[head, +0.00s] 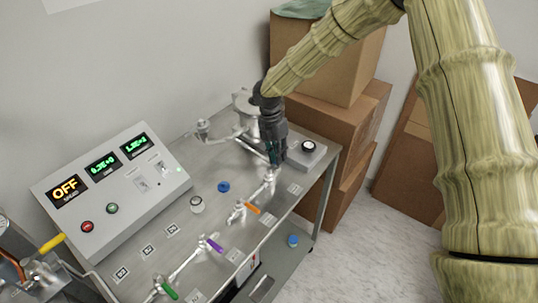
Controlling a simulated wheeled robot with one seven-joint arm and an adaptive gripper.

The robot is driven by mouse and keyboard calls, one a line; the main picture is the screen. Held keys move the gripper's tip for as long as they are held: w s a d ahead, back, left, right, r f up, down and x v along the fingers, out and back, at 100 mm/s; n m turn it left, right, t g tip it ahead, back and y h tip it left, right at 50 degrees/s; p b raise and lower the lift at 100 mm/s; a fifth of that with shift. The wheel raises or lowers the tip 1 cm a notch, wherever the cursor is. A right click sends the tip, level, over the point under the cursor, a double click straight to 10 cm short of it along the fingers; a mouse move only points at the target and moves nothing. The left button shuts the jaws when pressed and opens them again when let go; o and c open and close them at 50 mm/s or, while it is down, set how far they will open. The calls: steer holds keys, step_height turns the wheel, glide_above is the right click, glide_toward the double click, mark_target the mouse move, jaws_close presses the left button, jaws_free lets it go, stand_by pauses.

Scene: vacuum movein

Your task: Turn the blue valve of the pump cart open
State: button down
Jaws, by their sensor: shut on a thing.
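The pump cart (214,212) has a grey metal top with a line of small valves along its front. Green (168,291), purple (212,244) and orange (252,209) handles show on three of them. My gripper (274,163) points down at the valve at the far right end of the line, the blue valve (270,179). Its metal body shows just below the fingertips. Its handle is hidden by the fingers, so its angle cannot be told. My gripper is shut on it.
A control box (112,190) with an "OFF" display and lit green readouts stands at the left. Blue caps (223,187) lie about.

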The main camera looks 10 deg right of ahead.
steer(key=shift+w+r, duration=0.1)
steer(key=shift+w, duration=0.05)
stand_by(0.4)
steer(key=c, duration=1.5)
jaws_free()
steer(key=r, duration=0.4)
steer(key=w+a+r, duration=0.1)
steer(key=r, duration=0.6)
steer(key=shift+w+a+r, duration=0.3)
steer(key=shift+a+r, duration=0.05)
